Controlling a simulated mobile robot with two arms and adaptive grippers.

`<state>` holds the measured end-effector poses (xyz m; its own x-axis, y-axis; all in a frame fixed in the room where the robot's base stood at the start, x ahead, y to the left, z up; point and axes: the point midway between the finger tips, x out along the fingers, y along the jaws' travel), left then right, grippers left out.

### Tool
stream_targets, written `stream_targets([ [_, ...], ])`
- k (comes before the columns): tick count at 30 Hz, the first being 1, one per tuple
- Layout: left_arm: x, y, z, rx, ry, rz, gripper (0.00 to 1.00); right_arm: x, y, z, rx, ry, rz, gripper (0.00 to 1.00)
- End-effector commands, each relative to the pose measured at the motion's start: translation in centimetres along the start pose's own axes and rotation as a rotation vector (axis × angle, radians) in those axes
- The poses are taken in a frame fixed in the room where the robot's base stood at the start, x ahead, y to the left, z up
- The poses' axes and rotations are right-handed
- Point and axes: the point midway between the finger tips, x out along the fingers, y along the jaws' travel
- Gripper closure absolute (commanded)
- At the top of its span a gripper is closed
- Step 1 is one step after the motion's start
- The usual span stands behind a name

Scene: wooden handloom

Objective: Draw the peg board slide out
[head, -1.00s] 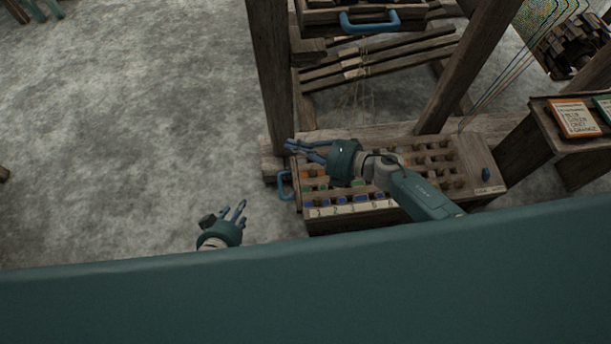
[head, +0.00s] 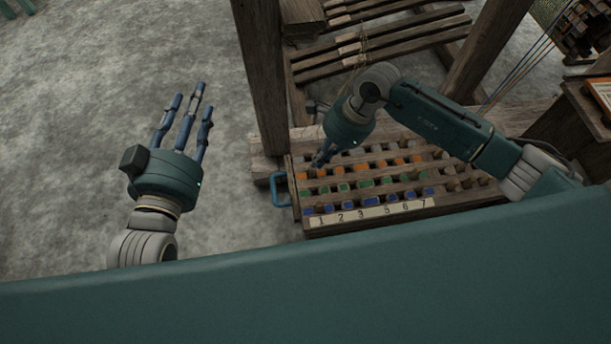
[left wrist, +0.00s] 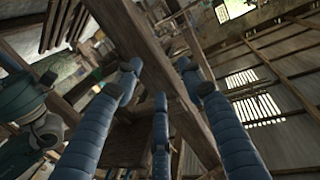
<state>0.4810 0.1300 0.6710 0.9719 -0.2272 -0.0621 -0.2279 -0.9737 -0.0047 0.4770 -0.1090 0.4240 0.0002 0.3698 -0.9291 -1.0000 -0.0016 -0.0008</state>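The peg board (head: 301,219) is a low wooden board with rows of orange, green and blue pegs and a pale strip numbered 1 to 7. A blue handle (head: 277,190) sticks out from its left end. My left gripper (head: 191,104) is open and empty, left of the handle and apart from it. Its spread blue fingers also show in the left wrist view (left wrist: 159,80). My right gripper (head: 319,162) points down over the board's upper left corner. Its fingers are bunched in view, so I cannot tell whether they are open or touch the board. My right arm hides the board's upper right part.
A thick wooden post (head: 258,80) of the loom rises behind the board's left end. Stacked wooden bars (head: 400,45) lie behind the board. A second slanted post (head: 478,70) stands to the right. The grey floor (head: 90,150) on the left is clear.

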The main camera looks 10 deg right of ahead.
Motion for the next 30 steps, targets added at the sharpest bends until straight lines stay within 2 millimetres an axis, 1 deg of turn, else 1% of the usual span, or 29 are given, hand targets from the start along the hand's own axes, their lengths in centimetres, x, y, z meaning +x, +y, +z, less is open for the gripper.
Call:
stream_targets([
  [2, 0.1, 0.1, -0.7, -0.001, 0.034, 0.002, 0.6, 0.7, 0.1, 0.0, 0.001, -0.001, 0.002, 1.0],
  [5, 0.2, 0.3, -2.1, -0.002, 0.103, 0.006, 0.6, 1.8, 0.1, -0.1, 0.002, -0.001, 0.003, 1.0],
  [11, -0.4, 0.8, -6.3, -0.007, 0.291, 0.016, 0.6, 4.6, 0.1, 0.0, 0.001, -0.003, 0.002, 1.0],
  [15, -1.4, 1.1, -9.2, -0.011, 0.428, 0.024, 0.6, 6.4, 0.1, 0.0, 0.002, -0.003, 0.002, 1.0],
  [21, -3.2, 1.5, -12.7, -0.018, 0.602, 0.033, 0.6, 8.5, 0.0, 0.0, 0.002, -0.003, 0.001, 1.0],
  [24, -4.1, 1.6, -13.8, -0.021, 0.664, 0.035, 0.6, 9.2, 0.0, 0.0, 0.002, -0.002, 0.001, 1.0],
  [30, -5.0, 1.7, -15.0, -0.024, 0.727, 0.038, 0.6, 9.8, 0.0, 0.1, 0.002, -0.002, 0.001, 1.0],
])
